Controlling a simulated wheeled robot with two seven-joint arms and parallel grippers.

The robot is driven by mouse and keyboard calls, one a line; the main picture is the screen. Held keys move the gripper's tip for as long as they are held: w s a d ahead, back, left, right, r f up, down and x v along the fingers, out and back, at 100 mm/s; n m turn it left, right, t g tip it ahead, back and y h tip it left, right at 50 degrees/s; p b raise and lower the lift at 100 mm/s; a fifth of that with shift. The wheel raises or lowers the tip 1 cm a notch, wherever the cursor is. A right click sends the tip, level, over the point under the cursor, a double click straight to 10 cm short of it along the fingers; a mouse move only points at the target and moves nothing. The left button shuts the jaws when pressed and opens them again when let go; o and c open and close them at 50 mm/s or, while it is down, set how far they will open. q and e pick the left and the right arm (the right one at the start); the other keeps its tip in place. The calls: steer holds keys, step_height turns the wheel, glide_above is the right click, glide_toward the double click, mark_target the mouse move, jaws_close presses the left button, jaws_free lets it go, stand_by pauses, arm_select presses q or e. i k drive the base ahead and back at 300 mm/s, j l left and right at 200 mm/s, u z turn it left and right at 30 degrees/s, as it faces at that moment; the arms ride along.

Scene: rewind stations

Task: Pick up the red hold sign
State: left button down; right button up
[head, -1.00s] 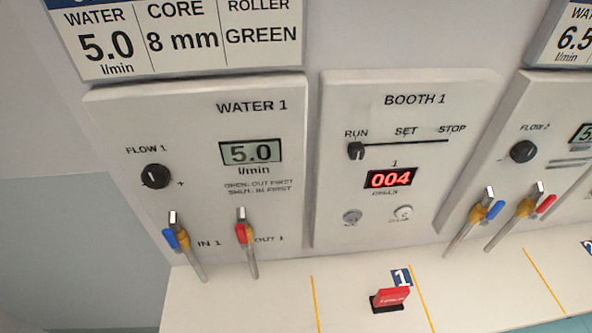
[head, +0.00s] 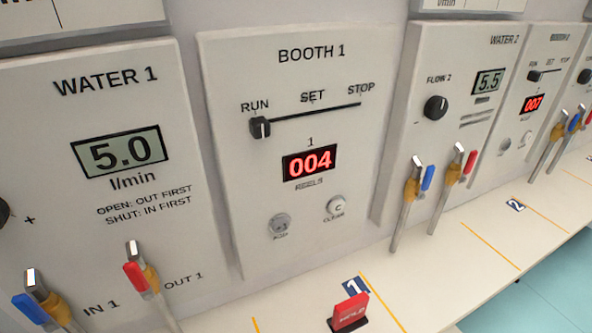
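The red hold sign (head: 350,310) stands in a small dark base on the pale shelf, low in the head view, just in front of the blue number 1 label (head: 355,286). It is between two yellow lines on the shelf. Its lower part is near the bottom edge of the picture. Neither of my grippers shows in the head view.
Behind the shelf (head: 465,280) stand the Water 1 panel (head: 70,140), the Booth 1 panel (head: 230,160) and the Water 2 panel (head: 455,110). Valve levers stick out at Water 1 (head: 140,275) and Water 2 (head: 412,190). The shelf around the sign looks clear.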

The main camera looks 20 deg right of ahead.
mark_target(349, 316)
steer(key=z, duration=1.25)
steer(key=k+j, duration=0.15)
steer(key=j, duration=0.2)
steer(key=k+j, duration=0.15)
steer(key=j, duration=0.25)
steer(key=k+j, duration=0.15)
steer(key=j, duration=0.2)
steer(key=k+j+u, duration=0.1)
steer(key=j, duration=0.25)
